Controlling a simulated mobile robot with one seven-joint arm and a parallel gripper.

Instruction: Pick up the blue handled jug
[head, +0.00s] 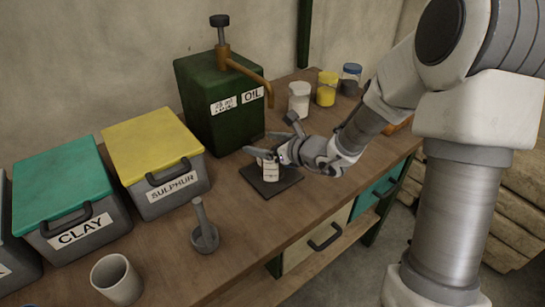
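I cannot make out a blue handled jug for certain. My gripper (262,144) reaches in from the right, low over a dark square mat (271,187) in front of the green oil can. Its fingers look spread apart. A small pale object (268,171) shows just below the fingers on the mat; what it is and whether the gripper touches it I cannot tell. My gripper is well short of the blue-lidded jar.
The green oil can (215,100) with a pump spout stands behind my gripper. White (299,101) and yellow (326,90) jars stand beyond. Sulphur (160,160) and clay (71,202) boxes, a pestle and mortar (204,236) and a cup (117,280) are left. The front bench strip is clear.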

